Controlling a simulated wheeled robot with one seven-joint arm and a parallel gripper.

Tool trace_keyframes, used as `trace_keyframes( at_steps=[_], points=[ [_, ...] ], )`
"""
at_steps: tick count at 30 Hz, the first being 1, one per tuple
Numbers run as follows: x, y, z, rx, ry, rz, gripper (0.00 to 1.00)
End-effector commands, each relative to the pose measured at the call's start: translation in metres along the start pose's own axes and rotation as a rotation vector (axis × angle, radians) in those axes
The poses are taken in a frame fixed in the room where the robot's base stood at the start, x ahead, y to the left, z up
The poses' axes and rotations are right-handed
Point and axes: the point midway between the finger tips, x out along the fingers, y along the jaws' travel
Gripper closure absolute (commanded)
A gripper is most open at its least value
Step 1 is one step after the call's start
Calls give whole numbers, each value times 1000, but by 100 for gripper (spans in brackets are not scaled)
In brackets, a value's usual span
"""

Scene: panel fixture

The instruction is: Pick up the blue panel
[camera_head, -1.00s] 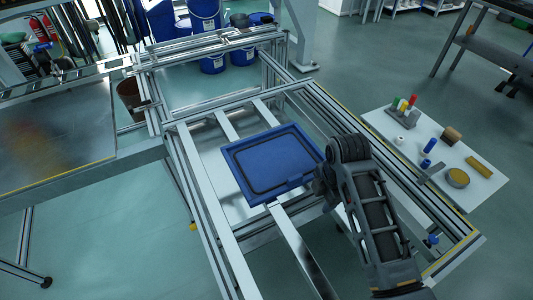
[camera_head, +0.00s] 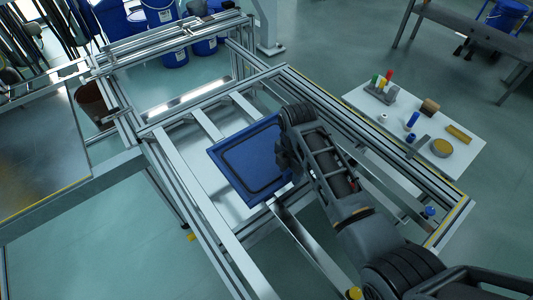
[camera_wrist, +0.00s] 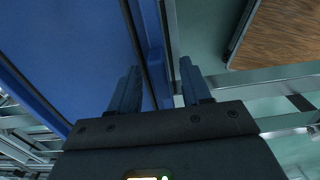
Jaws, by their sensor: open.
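The blue panel (camera_head: 240,162) is a flat rectangular sheet with a raised border and a dark inner outline. It lies on the metal rails of the frame in the head view. My gripper (camera_wrist: 160,78) is open at the panel's right side. In the wrist view, the panel (camera_wrist: 75,45) fills the left, and its edge runs between the two fingers, one finger on each side. I cannot tell whether either finger touches it. In the head view my arm hides most of the gripper and the panel's right corner.
The aluminium frame (camera_head: 215,230) surrounds the panel, with rails beneath it. A white side table (camera_head: 385,130) at the right holds coloured blocks, rolls and small parts. A metal-topped table (camera_head: 45,150) stands at the left. Blue buckets (camera_head: 173,58) stand behind the frame.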

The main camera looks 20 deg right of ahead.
Motion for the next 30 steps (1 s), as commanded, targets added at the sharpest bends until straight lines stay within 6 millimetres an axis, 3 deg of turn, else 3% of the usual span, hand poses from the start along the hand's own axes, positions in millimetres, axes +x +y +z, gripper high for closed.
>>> trace_keyframes(
  at_steps=[4,11,25,30],
  points=[
    [11,0,0,0,0,-1,52],
    [12,0,0,0,0,0,53],
    [11,0,0,0,0,0,98],
    [11,0,0,0,0,0,100]
  ],
)
